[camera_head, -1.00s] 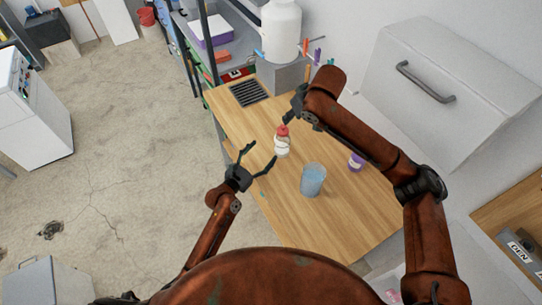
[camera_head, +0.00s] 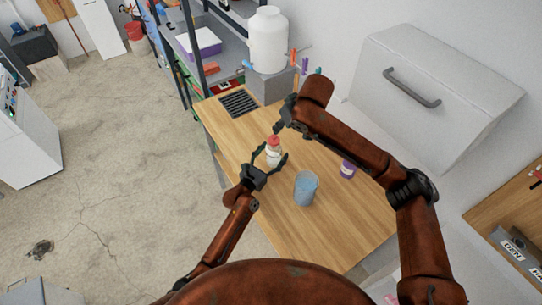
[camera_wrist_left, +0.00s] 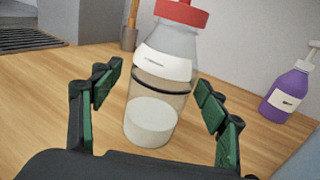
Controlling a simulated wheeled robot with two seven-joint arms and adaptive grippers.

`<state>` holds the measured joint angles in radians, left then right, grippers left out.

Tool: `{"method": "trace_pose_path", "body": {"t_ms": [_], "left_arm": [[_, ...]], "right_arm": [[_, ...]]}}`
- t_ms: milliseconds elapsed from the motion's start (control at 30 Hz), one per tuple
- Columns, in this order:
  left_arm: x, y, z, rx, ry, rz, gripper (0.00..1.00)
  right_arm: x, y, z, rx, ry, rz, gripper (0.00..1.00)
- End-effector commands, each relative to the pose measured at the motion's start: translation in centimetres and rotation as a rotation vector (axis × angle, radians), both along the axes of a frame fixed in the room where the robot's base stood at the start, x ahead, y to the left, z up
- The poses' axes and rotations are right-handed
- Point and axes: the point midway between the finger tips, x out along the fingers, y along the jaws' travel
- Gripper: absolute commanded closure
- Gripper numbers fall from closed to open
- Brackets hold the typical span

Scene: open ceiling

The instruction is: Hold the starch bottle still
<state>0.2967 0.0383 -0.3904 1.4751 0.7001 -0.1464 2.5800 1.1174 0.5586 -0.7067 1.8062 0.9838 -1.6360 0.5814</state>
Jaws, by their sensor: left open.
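The starch bottle (camera_head: 273,156) is a clear bottle with a red cap and white contents, standing upright on the wooden table (camera_head: 325,235). My left gripper (camera_head: 269,157) is open, with its fingers on either side of the bottle. In the left wrist view the bottle (camera_wrist_left: 160,85) stands between the two green-padded fingers of my left gripper (camera_wrist_left: 158,105), with gaps showing on both sides. My right gripper (camera_head: 279,126) is above and close to the red cap; whether its fingers are open or touch the cap cannot be made out.
A beaker of blue liquid (camera_head: 305,188) stands right of the bottle. A purple bottle (camera_head: 347,169) stands farther right, also in the left wrist view (camera_wrist_left: 288,92). A white jug (camera_head: 268,40) on a grey block and a dark grate (camera_head: 239,102) are at the table's far end.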

Motion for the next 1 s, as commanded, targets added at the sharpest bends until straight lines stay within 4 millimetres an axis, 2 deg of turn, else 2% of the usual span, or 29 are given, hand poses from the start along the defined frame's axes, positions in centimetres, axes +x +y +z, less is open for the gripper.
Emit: {"method": "trace_pose_path", "body": {"t_ms": [167,867,1000], "left_arm": [[-0.01,0.0,-0.01,0.0,0.0,0.0,0.32],[-0.03,0.03,-0.03,0.001,0.001,0.0,0.79],[-0.03,0.03,-0.03,0.001,0.001,0.0,0.8]], "right_arm": [[-0.01,0.01,0.0,0.0,0.0,0.0,0.71],[-0.01,0.01,0.0,0.0,0.0,0.0,0.71],[0.24,0.13,-0.04,-0.011,0.008,0.009,0.61]]}}
